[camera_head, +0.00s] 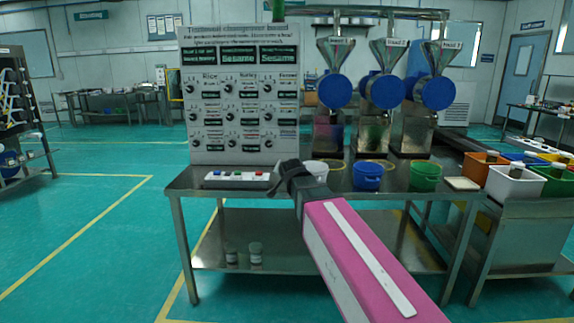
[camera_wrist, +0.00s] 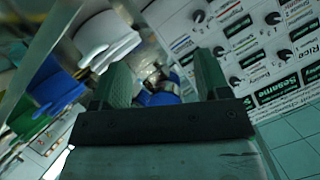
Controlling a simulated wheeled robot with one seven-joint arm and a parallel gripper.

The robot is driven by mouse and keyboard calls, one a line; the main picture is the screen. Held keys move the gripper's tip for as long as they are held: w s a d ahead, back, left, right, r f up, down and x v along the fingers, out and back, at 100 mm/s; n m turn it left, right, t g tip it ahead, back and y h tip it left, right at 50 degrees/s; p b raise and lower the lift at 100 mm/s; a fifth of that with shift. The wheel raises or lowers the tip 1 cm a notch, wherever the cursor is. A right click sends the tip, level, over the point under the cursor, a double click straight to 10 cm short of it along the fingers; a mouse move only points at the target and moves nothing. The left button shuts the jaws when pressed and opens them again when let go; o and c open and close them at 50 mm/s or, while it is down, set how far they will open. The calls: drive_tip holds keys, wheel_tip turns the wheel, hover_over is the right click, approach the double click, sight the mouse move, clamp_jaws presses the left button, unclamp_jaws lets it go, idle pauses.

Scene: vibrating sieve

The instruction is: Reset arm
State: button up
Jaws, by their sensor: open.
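My pink and white arm reaches up from the lower right in the head view, and my gripper (camera_head: 284,172) is at its far end, over the front of the metal table (camera_head: 440,200). In the wrist view my gripper (camera_wrist: 160,85) shows two dark green fingers standing well apart, with nothing held between them. In the head view the gripper is just right of a white strip with blue, green and red buttons (camera_head: 240,176) and left of a white bucket (camera_head: 318,170). The gripper partly hides that bucket.
A large control panel (camera_head: 245,100) stands behind the buttons. Blue (camera_head: 367,178) and green (camera_head: 425,178) buckets stand under blue-fronted sieve machines (camera_head: 384,92). Orange, white and other bins (camera_head: 514,186) fill the right-hand table. Two small jars (camera_head: 256,252) stand on the lower shelf.

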drive_tip(key=s+d+f+n+g+h, duration=0.1)
drive_tip(key=s+d+f+g, duration=0.2)
drive_tip(key=s+d+f, duration=0.5)
drive_tip(key=s+d+f+n+g+h, duration=0.1)
drive_tip(key=d+f+g, duration=0.25)
drive_tip(key=f, duration=0.85)
drive_tip(key=s+d+f+n+g, duration=0.1)
drive_tip(key=s+d+f+g, duration=0.2)
drive_tip(key=s+f, duration=0.3)
drive_tip(key=s+d+f+n+g, duration=0.1)
drive_tip(key=s+d+f+g, duration=0.2)
drive_tip(key=s+d+f, duration=0.2)
drive_tip(key=s+f, duration=0.1)
drive_tip(key=s, duration=0.2)
drive_tip(key=shift+s+f, duration=0.35)
drive_tip(key=shift+d+g, duration=0.1)
drive_tip(key=shift+g, duration=0.15)
